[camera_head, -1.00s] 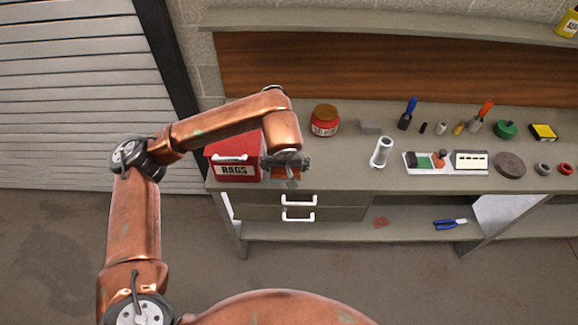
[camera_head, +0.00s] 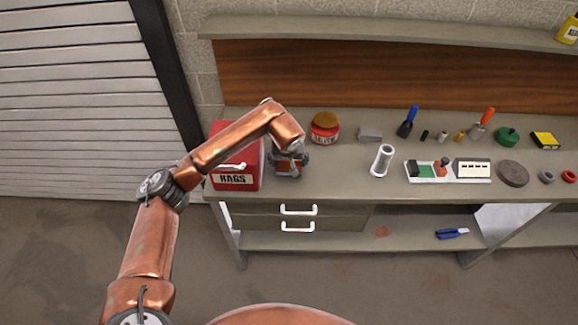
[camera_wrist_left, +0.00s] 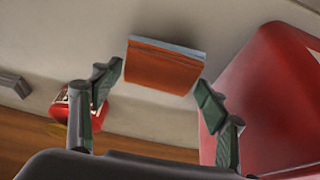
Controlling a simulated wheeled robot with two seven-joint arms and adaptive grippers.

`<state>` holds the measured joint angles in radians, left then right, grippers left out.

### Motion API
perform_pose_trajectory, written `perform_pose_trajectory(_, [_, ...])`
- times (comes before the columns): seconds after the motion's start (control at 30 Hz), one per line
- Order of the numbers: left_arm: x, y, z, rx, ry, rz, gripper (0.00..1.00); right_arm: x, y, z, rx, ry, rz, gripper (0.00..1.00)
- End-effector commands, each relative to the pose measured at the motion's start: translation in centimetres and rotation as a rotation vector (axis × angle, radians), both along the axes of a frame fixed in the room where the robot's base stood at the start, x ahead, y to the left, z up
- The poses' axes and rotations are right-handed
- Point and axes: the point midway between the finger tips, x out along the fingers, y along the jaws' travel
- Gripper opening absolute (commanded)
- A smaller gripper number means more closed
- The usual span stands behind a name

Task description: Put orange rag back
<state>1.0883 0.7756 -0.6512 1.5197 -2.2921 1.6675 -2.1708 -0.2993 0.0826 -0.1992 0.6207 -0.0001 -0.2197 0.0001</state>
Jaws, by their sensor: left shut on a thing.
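The orange rag (camera_wrist_left: 165,68) is a folded block with a bluish-grey edge, between the green-grey fingers of my left gripper (camera_wrist_left: 160,88) in the left wrist view. In the head view my left gripper (camera_head: 289,167) is over the bench just right of the red box, mostly covered by its own wrist. It is shut on the rag. The red box (camera_head: 251,180), labelled RAGS with a white handle, stands at the bench's left end. It also shows at the right of the left wrist view (camera_wrist_left: 262,90). I cannot tell whether the box is open. My right gripper is not in view.
A red jar (camera_head: 322,134) and a grey block (camera_head: 370,134) stand behind and right of the gripper. A light cylinder (camera_head: 382,160) and a tray of small items (camera_head: 430,181) are further right. Drawers with white handles (camera_head: 298,209) are below. Bench space between gripper and cylinder is clear.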

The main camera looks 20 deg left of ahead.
Motion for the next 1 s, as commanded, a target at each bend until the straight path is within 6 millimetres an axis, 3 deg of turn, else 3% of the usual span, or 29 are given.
perform_pose_trajectory(0.03, [-0.2, -0.2, -1.2, -0.002, 0.007, -0.002, 0.42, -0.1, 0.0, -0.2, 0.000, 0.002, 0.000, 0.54])
perform_pose_trajectory(0.13, [-0.2, -0.1, -2.0, -0.002, 0.004, -0.001, 0.42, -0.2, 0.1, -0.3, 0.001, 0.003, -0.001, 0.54])
perform_pose_trajectory(0.57, [-0.1, 0.0, -2.5, 0.001, 0.001, -0.002, 0.42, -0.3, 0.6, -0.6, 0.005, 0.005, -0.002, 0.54])
perform_pose_trajectory(0.6, [-0.1, -0.1, -2.4, 0.000, 0.002, -0.002, 0.71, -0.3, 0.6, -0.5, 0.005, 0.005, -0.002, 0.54])
perform_pose_trajectory(0.8, [-0.1, -0.1, -2.4, 0.000, 0.002, -0.002, 0.85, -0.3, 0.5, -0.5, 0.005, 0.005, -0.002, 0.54])
perform_pose_trajectory(1.0, [-0.1, -0.1, -2.4, 0.000, 0.002, -0.002, 0.86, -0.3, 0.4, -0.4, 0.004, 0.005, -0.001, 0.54])
